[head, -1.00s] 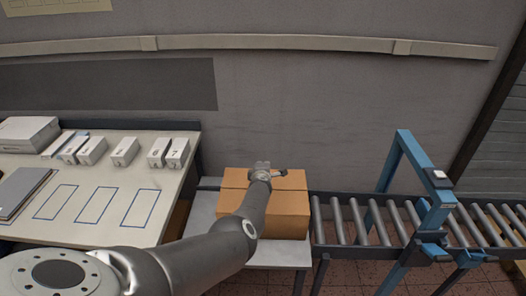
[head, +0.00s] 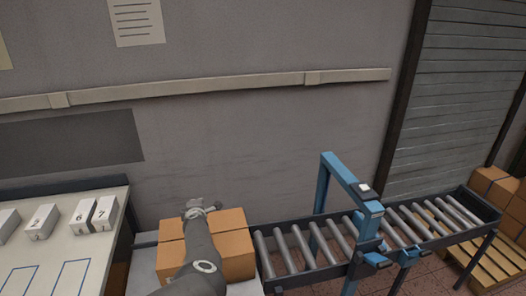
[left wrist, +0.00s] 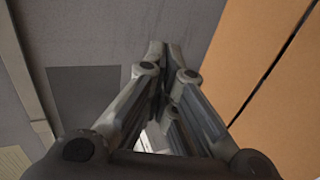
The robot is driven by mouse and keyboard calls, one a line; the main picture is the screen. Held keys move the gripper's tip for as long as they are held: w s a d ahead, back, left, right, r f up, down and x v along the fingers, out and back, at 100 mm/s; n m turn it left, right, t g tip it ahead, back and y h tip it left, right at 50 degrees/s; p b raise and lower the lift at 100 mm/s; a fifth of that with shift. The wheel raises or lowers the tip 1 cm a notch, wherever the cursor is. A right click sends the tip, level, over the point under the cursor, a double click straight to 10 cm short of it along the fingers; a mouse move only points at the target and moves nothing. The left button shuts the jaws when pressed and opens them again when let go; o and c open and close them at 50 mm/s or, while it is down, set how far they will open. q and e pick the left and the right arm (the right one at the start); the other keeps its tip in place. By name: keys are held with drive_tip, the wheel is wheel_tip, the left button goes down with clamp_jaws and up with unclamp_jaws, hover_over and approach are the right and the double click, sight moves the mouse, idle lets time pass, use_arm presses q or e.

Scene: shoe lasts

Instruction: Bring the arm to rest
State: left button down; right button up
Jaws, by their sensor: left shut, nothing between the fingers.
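My left arm reaches up from the bottom of the head view, across the cardboard box (head: 233,243). Its gripper (head: 203,205) appears at the box's back edge; the fingertips are small there, and I cannot tell whether they touch the box. In the left wrist view, the fingers (left wrist: 165,48) are shut together with nothing between them. The box's orange-brown side (left wrist: 265,60) fills the right of that view, beside the fingers. My right gripper is not in view.
The box stands on a pale stand (head: 145,262) between a table with white numbered boxes (head: 82,214) and a roller conveyor (head: 300,250). A blue frame (head: 348,185) straddles the conveyor. Cartons (head: 497,190) on a pallet (head: 482,258) are at far right. A grey wall (head: 250,140) is behind.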

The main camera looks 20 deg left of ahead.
use_arm(q)
drive_tip(key=s+a+m+h, duration=0.1)
drive_tip(key=s+a+m, duration=0.35)
drive_tip(key=s, duration=0.25)
drive_tip(key=s+a+m, duration=0.4)
drive_tip(key=s+m, duration=0.2)
drive_tip(key=s, duration=0.1)
drive_tip(key=s+d+f+m+g+h, duration=0.1)
drive_tip(key=s+d+m+g+h, duration=0.25)
drive_tip(key=s+d+m, duration=0.9)
drive_tip(key=s+d+f+m+g+h, duration=0.1)
drive_tip(key=s+d+m+g+h, duration=0.3)
drive_tip(key=s+d, duration=1.8)
wheel_tip(320, 180, down, 34)
drive_tip(key=s+g+y+b, duration=0.1)
drive_tip(key=g+b, duration=0.1)
drive_tip(key=b, duration=0.6)
drive_tip(key=s+a+f+b, duration=0.1)
drive_tip(key=s+f+b, duration=0.2)
drive_tip(key=s+f, duration=0.5)
drive_tip(key=s+a+f+b, duration=0.1)
drive_tip(key=s+f+b, duration=0.2)
drive_tip(key=s+f, duration=0.6)
wheel_tip(320, 180, down, 4)
drive_tip(key=shift+a+f+g, duration=0.25)
drive_tip(key=shift+a+g, duration=0.15)
drive_tip(key=shift+g, duration=0.05)
